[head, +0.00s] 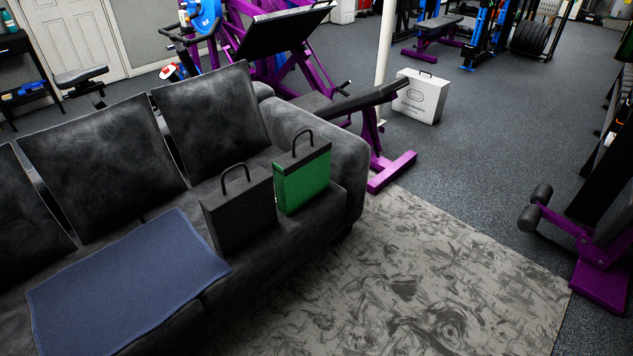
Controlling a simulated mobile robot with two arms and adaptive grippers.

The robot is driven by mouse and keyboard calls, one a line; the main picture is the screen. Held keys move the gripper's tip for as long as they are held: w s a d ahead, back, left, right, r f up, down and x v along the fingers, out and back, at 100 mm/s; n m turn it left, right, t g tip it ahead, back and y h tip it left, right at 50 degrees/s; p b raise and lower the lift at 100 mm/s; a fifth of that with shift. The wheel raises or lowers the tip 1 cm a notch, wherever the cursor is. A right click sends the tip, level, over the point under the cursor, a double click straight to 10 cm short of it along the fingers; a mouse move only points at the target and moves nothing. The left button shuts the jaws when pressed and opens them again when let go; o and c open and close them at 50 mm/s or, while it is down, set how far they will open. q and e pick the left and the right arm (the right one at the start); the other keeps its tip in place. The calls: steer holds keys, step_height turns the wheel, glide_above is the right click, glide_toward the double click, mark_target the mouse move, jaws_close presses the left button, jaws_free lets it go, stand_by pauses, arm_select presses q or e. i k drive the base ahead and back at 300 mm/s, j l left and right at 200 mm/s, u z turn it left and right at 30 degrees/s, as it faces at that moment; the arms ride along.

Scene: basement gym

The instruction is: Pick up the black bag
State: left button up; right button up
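A black bag (240,212) with a looped top handle stands upright on the seat of a dark grey couch. A green bag (303,180) with a black top band and a black handle stands just to its right, closer to the couch's right armrest. A small part of the black bag's right edge is close to the green bag; I cannot tell whether they touch. Neither of my grippers shows in the head view.
The couch (98,143) fills the left side, with a blue cloth (125,285) on its seat. A patterned rug (420,285) lies in front, clear. Purple gym equipment (392,172) stands behind the armrest. A white bag (421,97) stands on the floor beyond.

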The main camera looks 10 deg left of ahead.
mark_target(237, 212)
steer(key=i+l+z, duration=0.15)
steer(key=i+z, duration=0.15)
steer(key=i, duration=0.6)
steer(key=i+z, duration=0.3)
steer(key=i, duration=0.6)
steer(key=i+u, duration=0.45)
steer(key=i+l+u, duration=0.25)
steer(key=u, duration=0.2)
steer(key=i, duration=0.1)
